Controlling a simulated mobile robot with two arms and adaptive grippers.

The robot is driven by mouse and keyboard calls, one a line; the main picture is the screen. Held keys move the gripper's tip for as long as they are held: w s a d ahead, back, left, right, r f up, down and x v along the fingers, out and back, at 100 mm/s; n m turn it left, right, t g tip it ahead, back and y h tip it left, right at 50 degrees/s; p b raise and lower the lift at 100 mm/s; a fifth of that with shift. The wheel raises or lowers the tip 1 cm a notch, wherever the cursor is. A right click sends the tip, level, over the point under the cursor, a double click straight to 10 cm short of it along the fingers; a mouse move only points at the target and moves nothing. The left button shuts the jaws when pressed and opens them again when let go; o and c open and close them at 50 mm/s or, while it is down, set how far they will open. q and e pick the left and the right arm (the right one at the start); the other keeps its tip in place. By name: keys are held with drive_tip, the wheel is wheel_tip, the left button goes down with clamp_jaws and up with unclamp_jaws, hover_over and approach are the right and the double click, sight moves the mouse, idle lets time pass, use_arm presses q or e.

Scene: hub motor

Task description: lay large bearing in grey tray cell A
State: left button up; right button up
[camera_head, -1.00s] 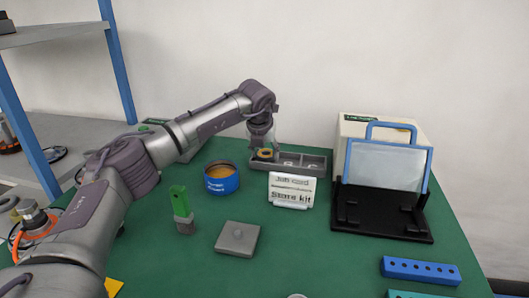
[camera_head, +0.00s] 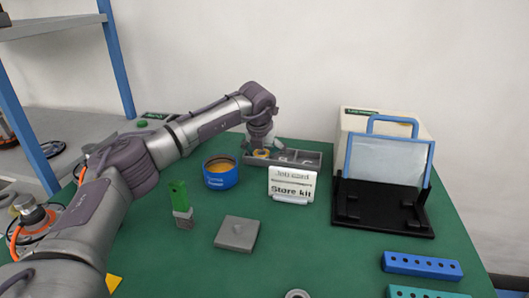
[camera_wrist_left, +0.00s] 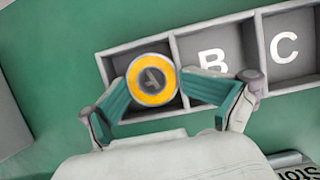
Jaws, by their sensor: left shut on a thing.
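The large bearing (camera_wrist_left: 152,80), a ring with an orange band and grey rims, is between the fingers of my left gripper (camera_wrist_left: 165,92). My left gripper is shut on it. In the left wrist view the ring lies over cell A of the grey tray (camera_wrist_left: 226,36), and part of the letter A shows through its hole. I cannot tell whether it touches the cell floor. In the head view my left gripper (camera_head: 261,149) is at the left end of the grey tray (camera_head: 308,168), with the orange of the bearing (camera_head: 261,154) just visible. My right gripper is not in view.
Cells B and C look empty. A white card (camera_head: 292,184) stands in front of the tray, and a blue tin (camera_head: 220,173) at its left. A black stand (camera_head: 382,208) is at the right. A grey plate (camera_head: 237,233) lies in front.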

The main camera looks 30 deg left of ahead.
use_arm(q)
drive_tip(key=shift+a, duration=0.1)
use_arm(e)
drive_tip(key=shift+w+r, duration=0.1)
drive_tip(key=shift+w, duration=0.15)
use_arm(q)
drive_tip(key=shift+r, duration=0.2)
wheel_tip(320, 180, up, 2)
drive_tip(key=shift+r+p, duration=0.1)
drive_tip(key=shift+p, duration=0.2)
drive_tip(key=v, duration=1)
drive_tip(key=shift+s+r+p, duration=0.3)
drive_tip(key=shift+p, duration=0.05)
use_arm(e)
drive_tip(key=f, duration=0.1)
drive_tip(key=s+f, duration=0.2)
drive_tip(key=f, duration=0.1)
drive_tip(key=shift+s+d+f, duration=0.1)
